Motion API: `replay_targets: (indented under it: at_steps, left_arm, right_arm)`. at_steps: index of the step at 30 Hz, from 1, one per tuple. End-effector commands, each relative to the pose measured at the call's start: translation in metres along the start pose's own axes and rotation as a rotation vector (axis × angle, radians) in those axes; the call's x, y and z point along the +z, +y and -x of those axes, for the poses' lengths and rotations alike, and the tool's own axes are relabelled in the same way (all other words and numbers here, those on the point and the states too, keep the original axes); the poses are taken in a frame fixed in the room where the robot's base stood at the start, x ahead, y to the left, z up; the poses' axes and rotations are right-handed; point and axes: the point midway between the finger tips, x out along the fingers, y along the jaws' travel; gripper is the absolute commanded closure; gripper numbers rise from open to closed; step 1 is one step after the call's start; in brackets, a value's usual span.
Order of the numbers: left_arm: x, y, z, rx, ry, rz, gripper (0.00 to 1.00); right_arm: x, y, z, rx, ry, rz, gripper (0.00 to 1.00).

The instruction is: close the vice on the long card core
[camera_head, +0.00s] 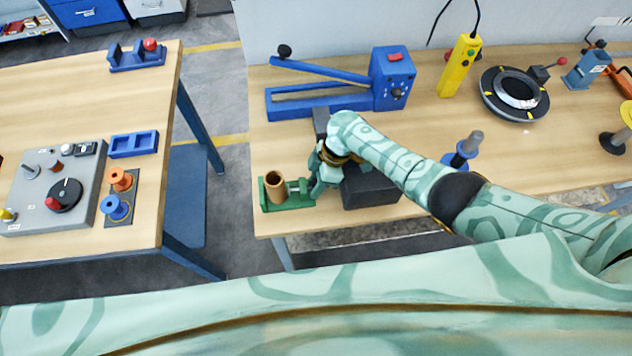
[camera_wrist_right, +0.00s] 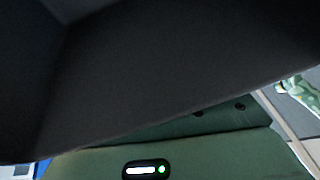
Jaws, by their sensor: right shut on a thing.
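The green vice (camera_head: 292,205) stands at the near left corner of the right-hand workbench. The brown card core (camera_head: 275,184) stands upright in it, at the left end, its open top showing. I cannot tell whether the jaws touch the core. My right gripper (camera_head: 312,184) is at the vice's right end, shut on what appears to be the vice handle, which the fingers mostly hide. The right wrist view shows mainly a dark surface and a green surface with a small light, and no fingertips. My left gripper is not in view.
A dark block (camera_head: 370,188) lies under my right forearm, close to the gripper. A blue lever tool (camera_head: 390,80) stands behind. A yellow handset (camera_head: 460,66) and a black ring fixture (camera_head: 514,95) are farther right. A gap separates the left table (camera_head: 85,85).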

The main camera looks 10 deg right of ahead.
Motion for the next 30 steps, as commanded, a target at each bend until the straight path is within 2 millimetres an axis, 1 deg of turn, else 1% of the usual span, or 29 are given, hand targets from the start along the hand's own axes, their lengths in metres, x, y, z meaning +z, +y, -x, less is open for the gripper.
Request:
replay_targets:
  at_steps: [1, 2, 3, 11, 14, 17, 20, 24, 27, 30]
  left_arm:
    - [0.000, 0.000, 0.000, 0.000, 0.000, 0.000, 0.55]
    - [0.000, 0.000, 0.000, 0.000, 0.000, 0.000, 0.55]
    - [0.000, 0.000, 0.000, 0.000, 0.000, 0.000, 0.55]
    - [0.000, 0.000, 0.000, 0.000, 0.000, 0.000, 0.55]
    - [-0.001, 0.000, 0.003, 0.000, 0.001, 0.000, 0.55]
    - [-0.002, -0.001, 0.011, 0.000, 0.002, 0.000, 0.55]
    - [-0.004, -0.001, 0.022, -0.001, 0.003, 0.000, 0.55]
    - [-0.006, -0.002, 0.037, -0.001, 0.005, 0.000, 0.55]
    - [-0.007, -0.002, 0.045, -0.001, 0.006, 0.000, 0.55]
    - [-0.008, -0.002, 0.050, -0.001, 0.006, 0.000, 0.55]
  right_arm:
    - [0.001, 0.000, 0.000, 0.000, 0.000, -0.002, 0.64]
    - [0.001, 0.000, 0.000, 0.000, 0.000, -0.001, 0.55]
    - [0.001, 0.000, 0.000, 0.000, 0.000, -0.001, 0.44]
    - [0.000, 0.000, 0.000, 0.001, 0.000, 0.000, 0.44]
    - [0.000, 0.000, 0.006, 0.001, 0.000, 0.000, 0.44]
    - [-0.001, 0.000, 0.021, 0.003, 0.001, 0.001, 0.44]
    - [-0.001, 0.000, 0.046, 0.004, 0.000, 0.002, 0.44]
    - [-0.001, 0.000, 0.086, 0.005, -0.001, 0.002, 0.44]
    - [0.000, 0.000, 0.112, 0.005, -0.002, 0.001, 0.44]
    - [0.000, 0.000, 0.134, 0.004, -0.001, 0.001, 0.44]
